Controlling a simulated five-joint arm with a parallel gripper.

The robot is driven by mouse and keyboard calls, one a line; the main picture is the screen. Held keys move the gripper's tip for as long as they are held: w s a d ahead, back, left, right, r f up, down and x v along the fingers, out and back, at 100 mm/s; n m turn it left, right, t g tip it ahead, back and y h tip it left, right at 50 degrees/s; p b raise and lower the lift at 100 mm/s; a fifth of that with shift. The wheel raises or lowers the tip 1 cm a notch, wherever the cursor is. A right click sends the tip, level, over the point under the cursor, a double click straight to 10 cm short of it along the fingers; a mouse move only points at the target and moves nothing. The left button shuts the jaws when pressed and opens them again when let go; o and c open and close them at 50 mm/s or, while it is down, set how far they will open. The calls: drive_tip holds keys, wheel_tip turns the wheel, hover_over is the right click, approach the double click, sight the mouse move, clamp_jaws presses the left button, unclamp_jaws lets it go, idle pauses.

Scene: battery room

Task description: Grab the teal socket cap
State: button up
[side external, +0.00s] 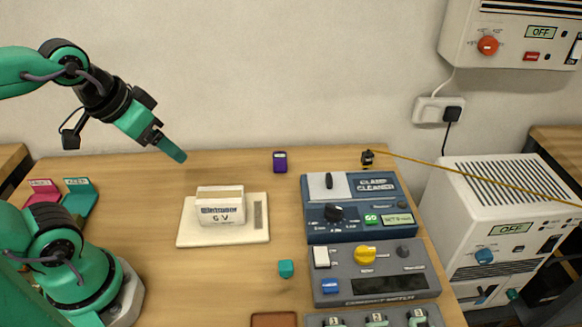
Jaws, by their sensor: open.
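A small teal block-like piece (286,268), which looks like the teal socket cap, sits on the wooden table in front of the white scale and left of the grey device. My gripper (171,151) is raised above the back left of the table, up and to the left of the teal cap and well apart from it. It points down to the right. Its jaws are open, and nothing shows between them.
A 6 V battery block stands on a white scale (260,234) between my gripper and the cap. A blue clamp cleaner (318,236) and a grey device (375,284) stand at right. A purple piece (280,161) sits behind. A brown pad (273,320) lies in front.

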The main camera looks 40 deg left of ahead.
drive_tip(key=c, duration=0.4)
drive_tip(key=shift+w+d, duration=0.1)
drive_tip(key=m+g, duration=0.5)
drive_tip(key=m, duration=0.3)
hover_over(286, 265)
drive_tip(key=f, duration=1.5)
drive_tip(key=shift+a+f, duration=0.3)
drive_tip(key=shift+d+f+g, duration=0.3)
drive_tip(key=shift+d+f, duration=0.05)
drive_tip(key=shift+f, duration=0.05)
drive_tip(key=shift+a+f, duration=0.1)
drive_tip(key=shift+f, duration=3.8)
